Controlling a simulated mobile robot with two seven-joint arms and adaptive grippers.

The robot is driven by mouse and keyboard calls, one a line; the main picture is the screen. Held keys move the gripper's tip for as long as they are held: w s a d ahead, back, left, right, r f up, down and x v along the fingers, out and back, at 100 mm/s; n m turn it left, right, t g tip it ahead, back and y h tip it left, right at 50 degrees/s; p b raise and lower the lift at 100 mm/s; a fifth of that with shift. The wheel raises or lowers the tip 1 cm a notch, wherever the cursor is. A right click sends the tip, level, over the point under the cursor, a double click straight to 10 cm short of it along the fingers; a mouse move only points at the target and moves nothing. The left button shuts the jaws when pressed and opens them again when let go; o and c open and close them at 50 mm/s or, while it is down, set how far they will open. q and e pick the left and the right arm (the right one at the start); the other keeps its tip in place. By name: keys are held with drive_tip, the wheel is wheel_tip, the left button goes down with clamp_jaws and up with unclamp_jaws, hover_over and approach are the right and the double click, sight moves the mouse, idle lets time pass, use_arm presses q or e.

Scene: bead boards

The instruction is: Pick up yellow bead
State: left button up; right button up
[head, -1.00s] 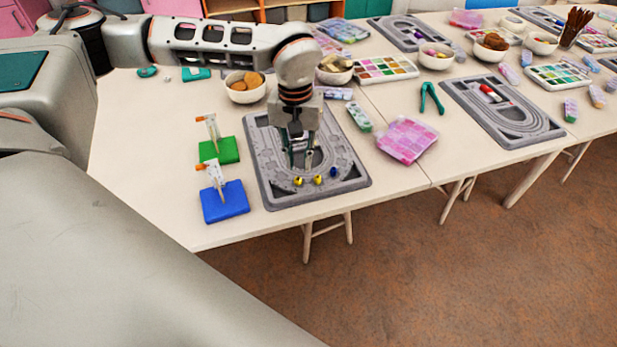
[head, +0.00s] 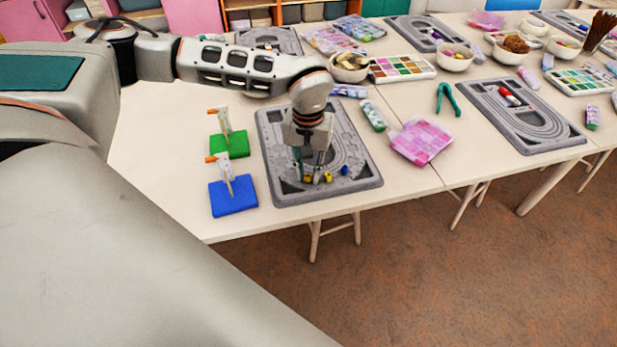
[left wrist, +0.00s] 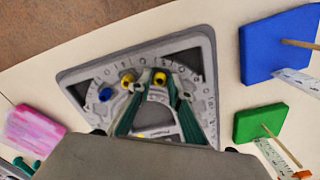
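Two yellow beads and a blue bead (head: 345,170) lie near the front edge of the grey bead board (head: 365,184). My left gripper (head: 307,181) points down over the board, open, with its fingertips low around the left yellow bead (head: 307,178). In the left wrist view this yellow bead (left wrist: 160,78) sits between the fingertips (left wrist: 156,74), with small gaps seeming to remain. The other yellow bead (left wrist: 128,79) is just outside one finger, very close to it. The blue bead (left wrist: 105,94) is farther out. My right gripper is not in view.
Left of the board are a blue block (head: 233,197) and a green block (head: 230,145), each with a tool standing on it. To the right lie a pink bead box (head: 421,140) and green pliers (head: 447,98). The table's front edge is close to the board.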

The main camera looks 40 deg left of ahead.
use_arm(q)
drive_tip(key=c, duration=0.4)
drive_tip(key=shift+o, duration=0.2)
